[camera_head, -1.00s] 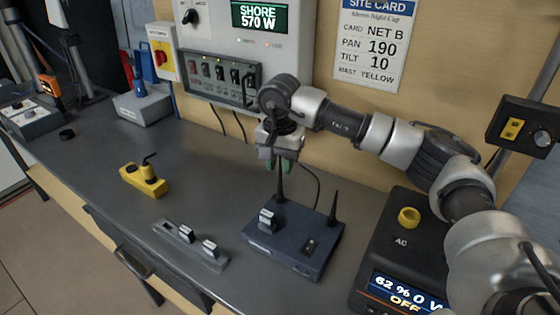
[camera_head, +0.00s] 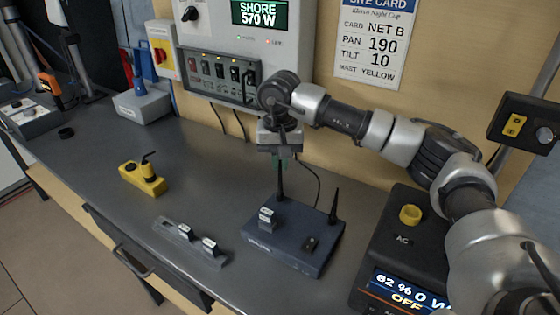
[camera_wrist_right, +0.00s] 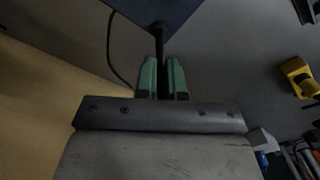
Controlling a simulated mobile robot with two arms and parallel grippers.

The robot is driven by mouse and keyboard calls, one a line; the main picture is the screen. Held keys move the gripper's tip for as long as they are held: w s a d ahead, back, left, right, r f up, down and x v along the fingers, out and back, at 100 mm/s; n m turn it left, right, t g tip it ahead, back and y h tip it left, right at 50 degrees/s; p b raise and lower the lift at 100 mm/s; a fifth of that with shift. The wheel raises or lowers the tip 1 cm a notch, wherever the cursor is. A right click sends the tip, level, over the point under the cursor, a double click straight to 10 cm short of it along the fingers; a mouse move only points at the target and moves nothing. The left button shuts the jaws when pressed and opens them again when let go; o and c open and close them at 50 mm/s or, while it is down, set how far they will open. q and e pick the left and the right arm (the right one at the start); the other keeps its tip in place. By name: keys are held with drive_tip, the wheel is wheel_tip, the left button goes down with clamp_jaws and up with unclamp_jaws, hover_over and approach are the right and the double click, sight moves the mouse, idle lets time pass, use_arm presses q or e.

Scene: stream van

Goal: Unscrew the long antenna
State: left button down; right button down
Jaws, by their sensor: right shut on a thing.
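A dark blue router box (camera_head: 290,243) lies on the grey bench with two black antennas. The left antenna (camera_head: 281,182) stands at its back left, upright, with its top at my right gripper. The other antenna (camera_head: 333,207) stands at the back right corner, apart from the gripper. My right gripper (camera_head: 281,161) points down with its green fingers shut on the top of the left antenna. In the right wrist view the antenna (camera_wrist_right: 159,42) runs between the green fingertips (camera_wrist_right: 163,76) toward the router (camera_wrist_right: 158,12). My left gripper is not in view.
A grey strip with small modules (camera_head: 190,242) and a yellow tool (camera_head: 143,178) lie to the left. A black power station (camera_head: 395,248) stands at the right. A cable (camera_head: 318,185) runs behind the router. The bench between is clear.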

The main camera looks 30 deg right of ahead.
drive_tip(key=shift+r+n, duration=0.1)
drive_tip(key=shift+n, duration=0.3)
drive_tip(key=shift+r+p, duration=0.6)
drive_tip(key=shift+r, duration=0.35)
idle(0.3)
drive_tip(key=shift+r+p, duration=1)
drive_tip(key=shift+r, duration=0.5)
